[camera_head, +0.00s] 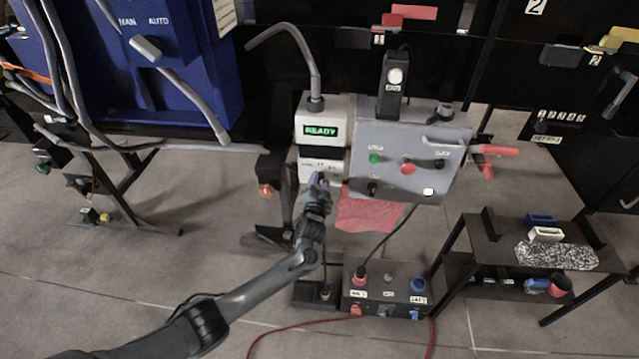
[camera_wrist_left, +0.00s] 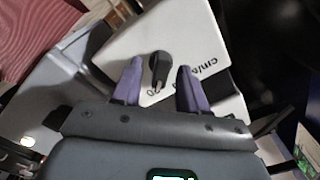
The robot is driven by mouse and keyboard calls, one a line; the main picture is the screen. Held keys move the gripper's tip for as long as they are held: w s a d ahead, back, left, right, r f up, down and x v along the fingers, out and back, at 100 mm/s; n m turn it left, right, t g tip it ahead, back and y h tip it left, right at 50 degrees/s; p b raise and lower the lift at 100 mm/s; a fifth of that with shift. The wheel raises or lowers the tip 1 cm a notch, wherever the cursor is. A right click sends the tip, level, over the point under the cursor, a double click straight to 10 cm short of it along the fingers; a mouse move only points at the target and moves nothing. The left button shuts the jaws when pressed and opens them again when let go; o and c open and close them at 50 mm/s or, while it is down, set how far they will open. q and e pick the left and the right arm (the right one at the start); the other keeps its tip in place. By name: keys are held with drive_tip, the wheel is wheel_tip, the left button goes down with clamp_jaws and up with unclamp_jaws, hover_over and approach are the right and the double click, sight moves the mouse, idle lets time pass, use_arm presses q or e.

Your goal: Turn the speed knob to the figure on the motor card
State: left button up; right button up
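The speed knob (camera_wrist_left: 159,70) is a small black pointer knob on a white panel (camera_wrist_left: 190,35) in the left wrist view. Printing reading "cm/s" and a partly covered figure sit beside it. My left gripper (camera_wrist_left: 160,66) has purple fingers, one on each side of the knob, with a gap to each; it is open. In the head view my left gripper (camera_head: 319,181) is at the front of the lower white box (camera_head: 310,168), and the knob is hard to make out there. I cannot identify the motor card. My right gripper is not in view.
Above is a white unit with a green READY display (camera_head: 321,131). To its right is a grey control box (camera_head: 400,140) with several buttons. A black box with plugs (camera_head: 388,290) stands below, and a black side table (camera_head: 480,232) is at the right. A red cable crosses the floor.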

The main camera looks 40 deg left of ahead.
use_arm(q)
drive_tip(key=shift+s, duration=0.1)
drive_tip(key=shift+s+d+r, duration=0.1)
drive_tip(key=shift+s+d, duration=0.05)
drive_tip(key=shift+d, duration=0.05)
drive_tip(key=p+v, duration=0.4)
drive_tip(key=v, duration=0.6)
drive_tip(key=shift+s, duration=0.1)
